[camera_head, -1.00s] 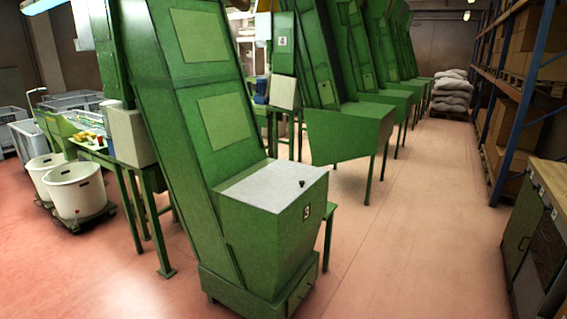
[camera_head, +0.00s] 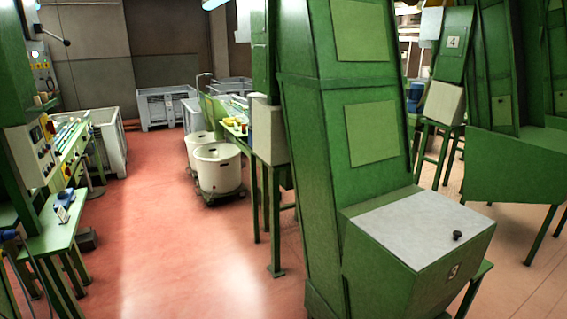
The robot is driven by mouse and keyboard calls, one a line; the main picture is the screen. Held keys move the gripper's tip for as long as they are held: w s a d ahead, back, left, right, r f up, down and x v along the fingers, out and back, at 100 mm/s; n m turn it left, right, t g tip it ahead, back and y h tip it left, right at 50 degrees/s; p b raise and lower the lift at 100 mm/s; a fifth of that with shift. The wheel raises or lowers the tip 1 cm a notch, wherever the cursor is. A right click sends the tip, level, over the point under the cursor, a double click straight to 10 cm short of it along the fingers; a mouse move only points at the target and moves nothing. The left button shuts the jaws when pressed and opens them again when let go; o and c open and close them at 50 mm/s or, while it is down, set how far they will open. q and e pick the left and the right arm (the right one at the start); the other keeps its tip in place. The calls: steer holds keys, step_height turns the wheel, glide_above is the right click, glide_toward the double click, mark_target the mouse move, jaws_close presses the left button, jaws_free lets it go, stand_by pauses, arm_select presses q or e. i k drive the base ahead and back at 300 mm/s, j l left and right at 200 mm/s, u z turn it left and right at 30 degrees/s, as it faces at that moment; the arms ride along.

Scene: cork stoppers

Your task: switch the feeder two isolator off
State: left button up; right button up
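No isolator marked as feeder two can be made out. A green feeder machine (camera_head: 375,130) with a grey-topped hopper marked 3 stands close in front, right of centre. Another green machine with a plate marked 4 (camera_head: 453,42) stands behind it to the right. On the left, a pale control box (camera_head: 30,150) with small coloured buttons and a red knob sits on a green frame. A panel with dials (camera_head: 40,68) shows above it at the left edge. The labels there are too small to read. Neither of my grippers is in view.
Open red floor (camera_head: 170,235) lies between the left bench and the number 3 machine. Two white tubs (camera_head: 219,168) stand on a dolly at centre. Grey bins (camera_head: 165,108) stand at the back. A green bench (camera_head: 55,225) stands at left.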

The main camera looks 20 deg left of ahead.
mark_target(51, 126)
steer(key=i+j+u, duration=0.2)
steer(key=u, duration=0.25)
steer(key=i+u, duration=0.75)
steer(key=u, duration=0.15)
steer(key=i+u, duration=0.25)
steer(key=i, duration=1.35)
steer(key=i+u, duration=0.3)
steer(key=i+l+u, duration=0.3)
steer(key=i, duration=0.25)
steer(key=i+l+u, duration=0.15)
steer(key=i+u, duration=0.2)
steer(key=i+l+u, duration=0.15)
steer(key=u, duration=0.2)
steer(key=i+l+u, duration=0.55)
steer(key=u, duration=0.15)
steer(key=i+l+u, duration=0.5)
steer(key=l, duration=0.25)
steer(key=k+j, duration=0.05)
steer(key=k, duration=0.05)
